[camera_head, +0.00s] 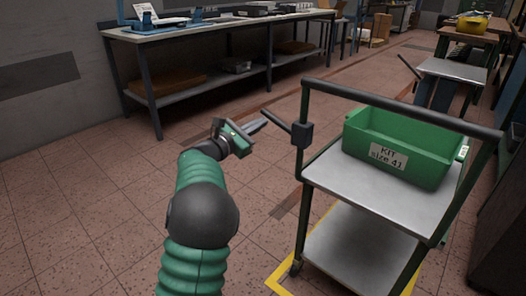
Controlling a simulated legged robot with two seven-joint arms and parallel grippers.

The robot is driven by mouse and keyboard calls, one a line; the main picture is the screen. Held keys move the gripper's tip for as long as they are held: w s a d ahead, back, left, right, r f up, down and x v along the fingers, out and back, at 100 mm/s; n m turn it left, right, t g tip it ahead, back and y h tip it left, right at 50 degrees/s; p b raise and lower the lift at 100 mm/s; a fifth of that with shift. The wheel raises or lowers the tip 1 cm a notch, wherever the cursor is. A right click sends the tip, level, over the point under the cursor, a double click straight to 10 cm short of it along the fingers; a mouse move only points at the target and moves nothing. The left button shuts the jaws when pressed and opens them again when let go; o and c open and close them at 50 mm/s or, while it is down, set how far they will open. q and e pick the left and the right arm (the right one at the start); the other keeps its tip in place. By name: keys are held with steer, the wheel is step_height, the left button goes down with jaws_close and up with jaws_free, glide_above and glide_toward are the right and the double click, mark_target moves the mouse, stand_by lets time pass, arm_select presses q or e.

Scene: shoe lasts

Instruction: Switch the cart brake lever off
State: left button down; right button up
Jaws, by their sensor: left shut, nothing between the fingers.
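The cart (365,188) stands at the right, with a dark push-handle frame and two grey shelves. A small dark box (302,134) is fixed to its left handle post. The brake lever (276,121), a dark rod, slants up and left from this box. My left gripper (260,124) is shut and empty, just left of the lever, with its fingertips pointing at the rod. I cannot tell whether they touch it. My right gripper is out of view.
A green bin (400,150) labelled "KIT size 41" sits on the cart's top shelf. Yellow floor tape (283,278) runs by the cart's base. A long workbench (215,30) stands along the back wall. The tiled floor at left is clear.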

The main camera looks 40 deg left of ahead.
arm_select(q)
steer(key=shift+d+r+m+b, duration=0.3)
steer(key=shift+r, duration=0.25)
steer(key=shift+d+r+m+b, duration=0.25)
steer(key=shift+d+r+m, duration=0.05)
steer(key=shift+r, duration=0.25)
steer(key=shift+a+r, duration=0.1)
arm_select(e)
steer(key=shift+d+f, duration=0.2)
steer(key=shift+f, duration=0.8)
arm_select(q)
steer(key=shift+r, duration=0.1)
